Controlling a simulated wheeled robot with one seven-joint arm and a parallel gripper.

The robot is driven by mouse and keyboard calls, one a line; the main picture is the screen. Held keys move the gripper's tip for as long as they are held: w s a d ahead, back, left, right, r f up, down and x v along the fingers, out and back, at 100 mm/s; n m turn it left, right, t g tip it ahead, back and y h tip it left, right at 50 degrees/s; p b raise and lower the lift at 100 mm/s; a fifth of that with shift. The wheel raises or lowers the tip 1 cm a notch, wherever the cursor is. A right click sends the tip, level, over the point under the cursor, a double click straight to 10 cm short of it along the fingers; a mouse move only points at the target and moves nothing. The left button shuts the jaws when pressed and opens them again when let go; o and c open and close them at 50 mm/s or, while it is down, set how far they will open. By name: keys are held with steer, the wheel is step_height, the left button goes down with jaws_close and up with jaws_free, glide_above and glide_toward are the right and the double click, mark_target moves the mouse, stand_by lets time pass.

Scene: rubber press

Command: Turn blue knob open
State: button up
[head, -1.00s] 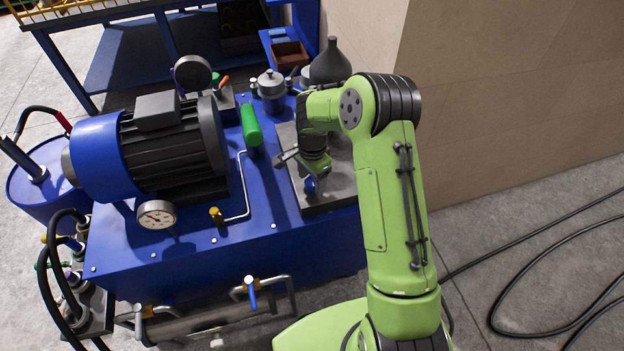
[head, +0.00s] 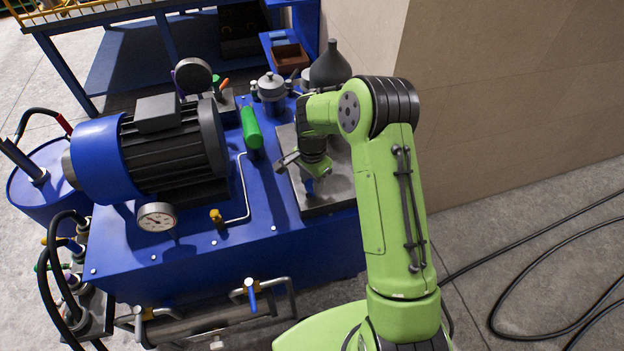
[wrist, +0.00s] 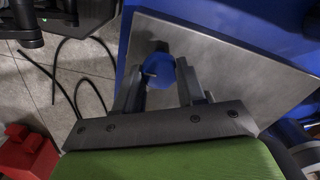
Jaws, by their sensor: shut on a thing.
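The blue knob (wrist: 159,71) sits on a grey metal plate (wrist: 235,75) in the wrist view, between the two fingers of my gripper (wrist: 162,82). My gripper is shut on the knob, with one finger on each side. In the head view my gripper (head: 312,176) is low over the grey plate (head: 335,195) at the right end of the blue machine. Only a small bit of blue shows there under my gripper, and the arm hides part of the plate.
A motor (head: 165,150), a pressure gauge (head: 157,216) and a green cylinder (head: 251,127) stand on the blue machine left of my gripper. A dark flask-shaped vessel (head: 331,66) stands behind it. Black cables (head: 560,250) lie on the floor at right.

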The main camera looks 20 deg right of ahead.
steer(key=n, duration=0.8)
steer(key=shift+n, duration=0.3)
steer(key=n, duration=0.4)
steer(key=shift+n, duration=2.2)
steer(key=o, duration=1.1)
steer(key=shift+c, duration=0.2)
step_height(320, 180, up, 16)
steer(key=p, duration=0.3)
steer(key=shift+p, duration=0.4)
